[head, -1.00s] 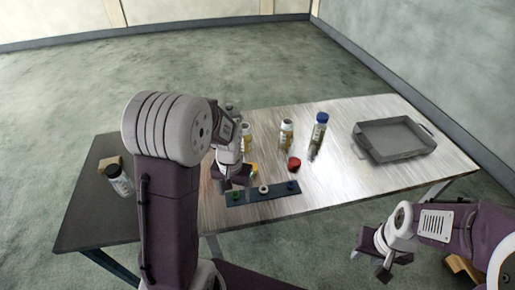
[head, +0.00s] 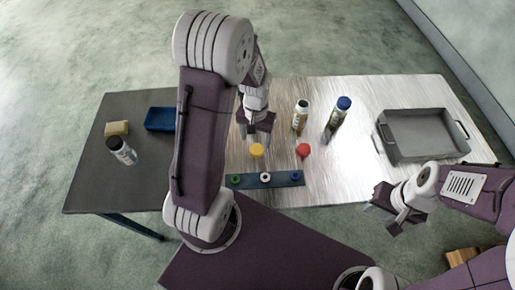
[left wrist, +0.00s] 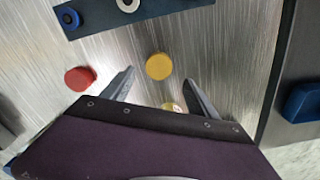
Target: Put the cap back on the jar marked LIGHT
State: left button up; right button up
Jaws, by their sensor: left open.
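A yellow cap (head: 257,150) and a red cap (head: 304,150) lie on the metal tabletop. My left gripper (head: 257,130) is open and empty, just behind the yellow cap. In the left wrist view the yellow cap (left wrist: 159,66) lies between and slightly beyond the fingertips (left wrist: 158,79), and the red cap (left wrist: 80,79) is outside them. An uncapped jar (head: 300,117) and a blue-capped jar (head: 337,118) stand behind. Their labels are too small to read. A yellowish jar top (left wrist: 172,107) shows between the fingers. My right gripper (head: 388,212) is open and empty near the front edge.
A grey tray (head: 425,150) is at right. The dark side table holds another jar (head: 121,150), a tan block (head: 117,128) and a blue tray (head: 160,119).

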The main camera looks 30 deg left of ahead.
aim_at(257, 149)
pick_arm(q)
jog(key=shift+s+f, duration=0.1)
jog(key=shift+f, duration=0.15)
jog(key=shift+s+r, duration=0.1)
jog(key=shift+s, duration=0.1)
jog(key=shift+w+d+f, duration=0.1)
jog(key=shift+w+f, duration=0.05)
jog(key=shift+f, duration=2.5)
jog(key=c, duration=1.4)
